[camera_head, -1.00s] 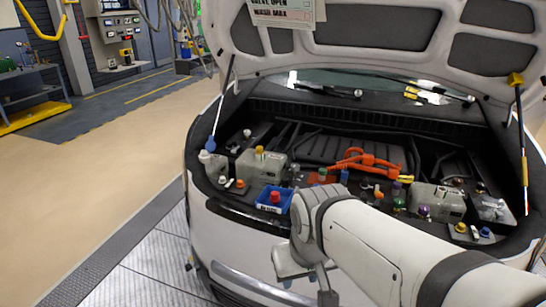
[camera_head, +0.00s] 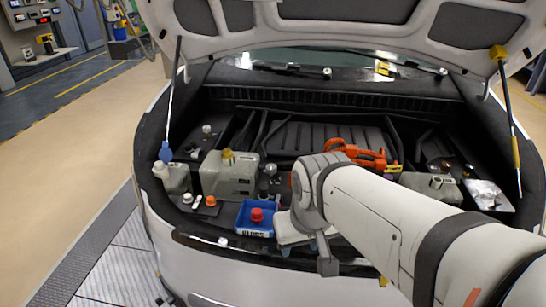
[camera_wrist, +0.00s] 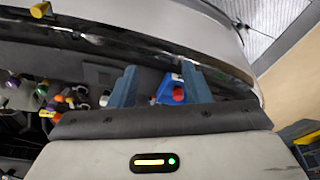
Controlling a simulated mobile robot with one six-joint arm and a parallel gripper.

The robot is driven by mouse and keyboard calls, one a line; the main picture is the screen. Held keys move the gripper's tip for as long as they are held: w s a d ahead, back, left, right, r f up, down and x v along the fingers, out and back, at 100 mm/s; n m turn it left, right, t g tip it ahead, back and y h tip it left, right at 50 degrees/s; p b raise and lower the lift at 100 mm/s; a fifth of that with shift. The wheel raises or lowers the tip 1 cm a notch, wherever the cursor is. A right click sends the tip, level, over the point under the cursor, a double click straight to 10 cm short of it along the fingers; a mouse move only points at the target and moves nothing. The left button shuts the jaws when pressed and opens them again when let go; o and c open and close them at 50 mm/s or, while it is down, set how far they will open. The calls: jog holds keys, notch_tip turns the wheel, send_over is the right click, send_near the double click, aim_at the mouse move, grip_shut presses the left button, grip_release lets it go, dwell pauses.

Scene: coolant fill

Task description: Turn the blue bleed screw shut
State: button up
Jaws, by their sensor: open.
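I cannot pick out the blue bleed screw with certainty in either current view. A blue fitting (camera_head: 165,152) shows at the left of the engine bay, at the foot of the left hood strut, but I cannot tell that it is a screw. My gripper (camera_wrist: 160,74) is open and empty in the wrist view, its two blue-grey fingers apart. In that view a blue tray (camera_wrist: 165,84) with a red cap (camera_wrist: 178,95) shows between the fingers, apart from them.
The blue tray (camera_head: 250,229) with the red cap (camera_head: 257,215) stands at the bay's front edge, left of my wrist. A grey reservoir (camera_head: 228,182) with a yellow cap is behind it. An orange cable part (camera_head: 360,155) lies mid-bay. The raised hood (camera_head: 330,35) hangs above.

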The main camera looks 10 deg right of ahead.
jog(key=shift+o, duration=1)
jog(key=w+d+r+p, duration=0.1)
jog(key=w+d+r, duration=0.1)
jog(key=w, duration=0.8)
jog(key=shift+d+r+n+g+p, duration=0.2)
jog(key=shift+d+n+g+p, duration=0.1)
jog(key=shift+d+g, duration=0.15)
jog(key=shift+n+g, duration=0.6)
jog(key=shift+g, duration=0.35)
jog(key=w+d+f+p, duration=0.1)
jog(key=w+d+f, duration=0.2)
jog(key=w, duration=0.5)
jog(key=w+d+f+p, duration=0.1)
jog(key=w+d+f, duration=0.3)
jog(key=w, duration=0.4)
jog(key=w+d+f+p, duration=0.2)
jog(key=w+f, duration=0.3)
jog(key=w, duration=0.3)
jog(key=shift+w+d+f, duration=0.1)
jog(key=shift+d+f, duration=0.2)
jog(key=shift+d, duration=0.4)
jog(key=shift+w+d+f, duration=0.2)
jog(key=shift+f, duration=0.4)
notch_tip(320, 180, down, 7)
jog(key=shift+f+p, duration=0.15)
jog(key=shift+p, duration=0.75)
